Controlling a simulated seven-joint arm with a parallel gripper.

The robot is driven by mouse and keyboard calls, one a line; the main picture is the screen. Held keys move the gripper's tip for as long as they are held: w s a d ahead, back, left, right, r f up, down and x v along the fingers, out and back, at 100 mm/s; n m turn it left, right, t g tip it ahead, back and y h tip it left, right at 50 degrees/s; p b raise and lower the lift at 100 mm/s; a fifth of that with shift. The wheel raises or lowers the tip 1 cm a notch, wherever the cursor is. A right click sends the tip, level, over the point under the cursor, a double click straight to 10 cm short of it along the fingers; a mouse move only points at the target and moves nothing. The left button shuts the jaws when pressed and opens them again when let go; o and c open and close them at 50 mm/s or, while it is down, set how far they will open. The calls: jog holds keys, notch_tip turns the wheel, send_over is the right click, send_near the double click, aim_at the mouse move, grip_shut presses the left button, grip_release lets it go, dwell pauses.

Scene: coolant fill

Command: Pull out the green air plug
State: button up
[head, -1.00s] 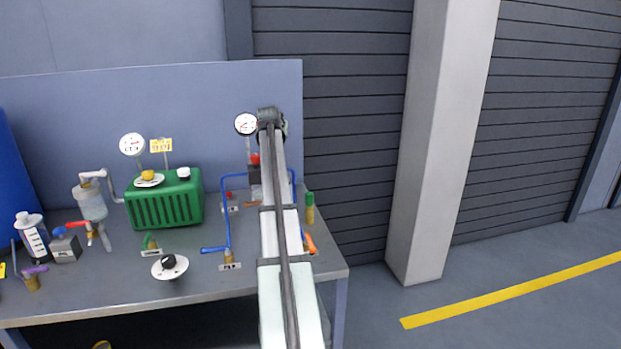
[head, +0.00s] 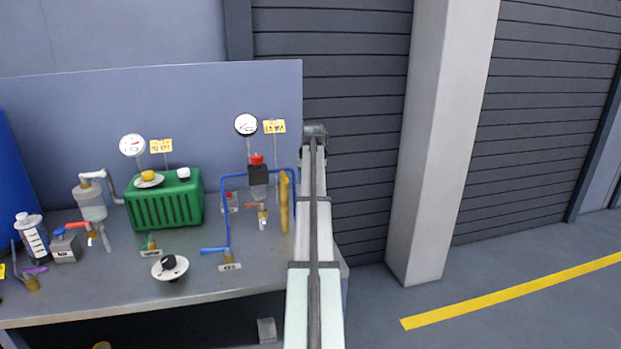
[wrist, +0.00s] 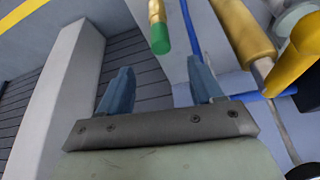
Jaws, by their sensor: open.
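The green air plug (wrist: 161,46) shows in the wrist view as a green end on a brass-coloured stem, at the top centre. My gripper (wrist: 160,66) is open and empty, its two blue fingers spread apart. In that picture the green end lies above the fingertips, roughly in line with the gap between them. It appears apart from both fingers. In the head view the plug is hidden behind my arm, and the fingers cannot be made out.
A brass-coloured upright cylinder (head: 284,205) stands beside blue piping (head: 226,212) on the bench (head: 120,285). The floor (head: 375,310) right of the bench is clear.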

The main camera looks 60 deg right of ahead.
jog(key=x, duration=1.3)
jog(key=shift+f, duration=0.4)
jog(key=shift+c, duration=0.4)
jog(key=c, duration=0.9)
jog(key=o, duration=0.5)
jog(key=shift+c, duration=0.2)
jog(key=c, duration=0.3)
jog(key=shift+c, duration=0.2)
jog(key=shift+r, duration=0.45)
jog(key=shift+r, duration=2.35)
